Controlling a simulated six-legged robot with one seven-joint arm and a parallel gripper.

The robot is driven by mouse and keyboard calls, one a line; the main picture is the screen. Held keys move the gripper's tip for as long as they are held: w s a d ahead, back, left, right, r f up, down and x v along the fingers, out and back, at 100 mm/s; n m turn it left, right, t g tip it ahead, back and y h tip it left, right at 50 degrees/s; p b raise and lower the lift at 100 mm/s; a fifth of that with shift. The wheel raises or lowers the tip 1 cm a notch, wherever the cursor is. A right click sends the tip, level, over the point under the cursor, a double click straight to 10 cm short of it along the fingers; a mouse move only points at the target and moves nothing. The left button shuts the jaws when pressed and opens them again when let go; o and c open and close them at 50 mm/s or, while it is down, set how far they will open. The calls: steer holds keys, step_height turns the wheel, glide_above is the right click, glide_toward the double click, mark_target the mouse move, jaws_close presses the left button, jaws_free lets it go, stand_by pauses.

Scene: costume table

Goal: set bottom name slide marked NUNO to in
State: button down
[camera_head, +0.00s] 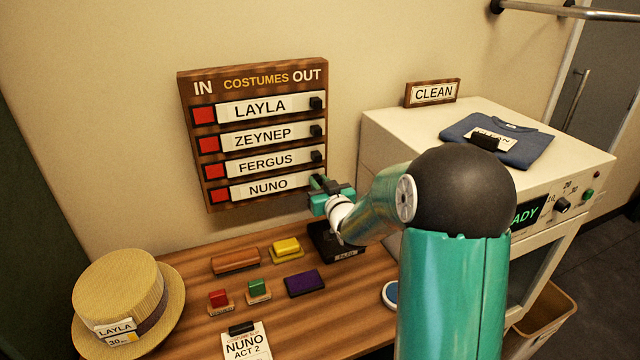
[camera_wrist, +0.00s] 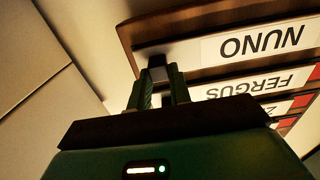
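The wooden name board (camera_head: 190,150) hangs on the wall, with IN at its left and OUT at its right. The bottom slide NUNO (camera_head: 268,186) shows a red square at its left end, like the rows above. It appears upside down in the wrist view (camera_wrist: 262,42). My gripper (camera_head: 319,184) is at the right end of this slide. In the wrist view its fingertips (camera_wrist: 161,73) lie close on both sides of the slide's dark knob (camera_wrist: 157,66) and look shut on it. In the head view the gripper mostly hides this knob.
Slides LAYLA (camera_head: 260,107), ZEYNEP (camera_head: 262,137) and FERGUS (camera_head: 265,161) sit above, their black knobs at the right. A straw hat (camera_head: 115,285), several coloured blocks and a dark tray (camera_head: 330,240) are on the table below. A white machine (camera_head: 400,130) stands right.

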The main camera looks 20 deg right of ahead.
mark_target(294, 180)
steer(key=shift+a, duration=2.95)
steer(key=c, duration=1.3)
jaws_free()
steer(key=shift+a, duration=0.15)
steer(key=shift+s+d, duration=0.2)
steer(key=shift+s, duration=0.2)
steer(key=s, duration=1.3)
